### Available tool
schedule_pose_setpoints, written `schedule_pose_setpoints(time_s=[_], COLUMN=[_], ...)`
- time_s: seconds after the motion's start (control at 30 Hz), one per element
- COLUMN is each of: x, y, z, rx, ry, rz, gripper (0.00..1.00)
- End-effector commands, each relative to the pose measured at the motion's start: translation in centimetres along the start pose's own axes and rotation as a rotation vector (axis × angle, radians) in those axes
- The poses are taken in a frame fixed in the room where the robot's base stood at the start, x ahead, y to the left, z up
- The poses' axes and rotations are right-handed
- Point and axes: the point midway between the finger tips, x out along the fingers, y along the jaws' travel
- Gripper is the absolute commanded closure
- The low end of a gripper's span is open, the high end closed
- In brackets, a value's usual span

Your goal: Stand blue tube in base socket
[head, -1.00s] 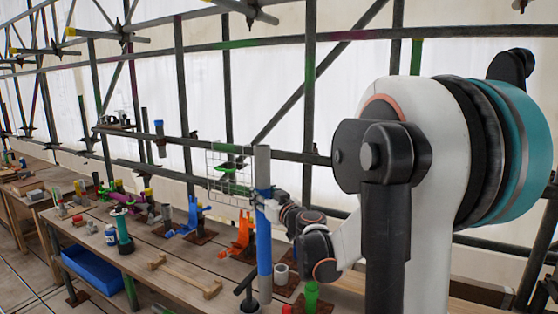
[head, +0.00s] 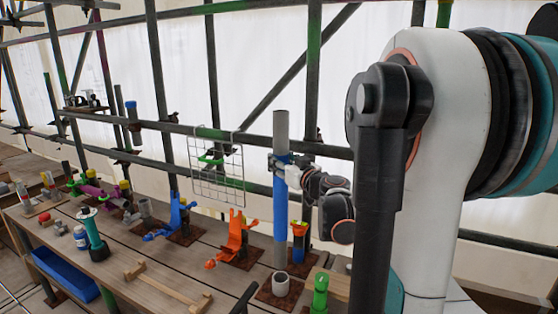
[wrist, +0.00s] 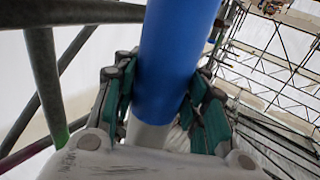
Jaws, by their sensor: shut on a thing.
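The wrist view shows the tube (wrist: 178,55) between the green-padded fingers of my gripper (wrist: 160,103). A short grey socket (head: 280,283) on a rusty brown plate, apparently the base socket, sits on the bench. The tube's lower end appears just above or behind the socket's rim; I cannot tell the depth or see it inside.
An orange bracket (head: 235,238) and a blue bracket (head: 178,216) stand left of the tube. A wire grid (head: 217,170) hangs from the rail behind.

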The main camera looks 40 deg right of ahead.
Motion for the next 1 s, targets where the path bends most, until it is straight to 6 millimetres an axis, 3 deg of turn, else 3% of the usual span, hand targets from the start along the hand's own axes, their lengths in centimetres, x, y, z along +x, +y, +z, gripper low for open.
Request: schedule_pose_setpoints(time_s=[0.47,1.0], x=[0.0,0.0], y=[0.0,0.0], z=[0.2,2.1], rx=[0.001,0.001], ry=[0.000,0.000], rz=[-0.001,-0.001], gripper=[1.00,1.00])
